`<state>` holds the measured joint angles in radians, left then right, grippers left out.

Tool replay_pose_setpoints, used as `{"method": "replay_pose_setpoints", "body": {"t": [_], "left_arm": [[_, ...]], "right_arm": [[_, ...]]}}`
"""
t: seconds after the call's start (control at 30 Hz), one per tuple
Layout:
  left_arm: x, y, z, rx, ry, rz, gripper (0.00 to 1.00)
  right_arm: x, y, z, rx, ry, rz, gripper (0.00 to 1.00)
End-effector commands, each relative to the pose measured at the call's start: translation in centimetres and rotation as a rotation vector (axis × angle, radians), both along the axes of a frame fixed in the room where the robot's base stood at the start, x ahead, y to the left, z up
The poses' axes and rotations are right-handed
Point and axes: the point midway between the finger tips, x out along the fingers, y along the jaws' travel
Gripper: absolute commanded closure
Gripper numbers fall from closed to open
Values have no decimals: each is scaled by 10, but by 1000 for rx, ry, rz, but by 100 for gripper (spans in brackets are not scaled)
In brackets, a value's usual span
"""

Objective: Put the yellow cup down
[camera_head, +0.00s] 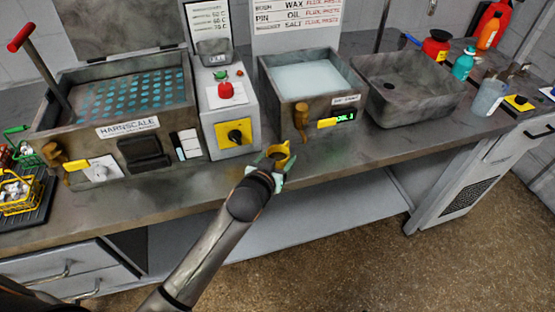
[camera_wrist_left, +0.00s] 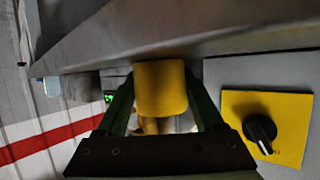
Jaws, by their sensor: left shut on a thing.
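The yellow cup (camera_head: 278,155) is in my left gripper (camera_head: 272,168), at the front part of the grey counter, between the switch box and the white-filled tank. In the left wrist view the cup (camera_wrist_left: 161,88) sits between the two green fingers (camera_wrist_left: 160,100), which are shut on it. I cannot tell whether the cup's base touches the counter. My right gripper is not in view.
The grey box (camera_head: 232,110) with a black knob on a yellow plate stands behind left of the cup. The white-filled tank (camera_head: 312,79) stands behind right, and a grey sink basin (camera_head: 412,97) is further right. The counter front (camera_head: 360,152) right of the cup is clear.

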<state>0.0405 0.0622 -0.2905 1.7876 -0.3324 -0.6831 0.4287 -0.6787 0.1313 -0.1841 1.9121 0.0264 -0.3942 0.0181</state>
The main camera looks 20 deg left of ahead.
Motion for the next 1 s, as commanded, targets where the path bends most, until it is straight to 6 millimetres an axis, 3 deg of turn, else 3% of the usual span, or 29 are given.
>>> {"method": "replay_pose_setpoints", "body": {"t": [0.37, 0.4, 0.6, 1.0], "left_arm": [[0, 0, -3, -1, -1, 0, 92], [0, 0, -2, -1, 0, 0, 27], [0, 0, -2, -1, 0, 0, 4], [0, 0, 3, 0, -1, 0, 1]], "right_arm": [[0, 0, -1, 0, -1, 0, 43], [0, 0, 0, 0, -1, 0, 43], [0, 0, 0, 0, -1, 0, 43], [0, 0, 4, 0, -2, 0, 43]]}}
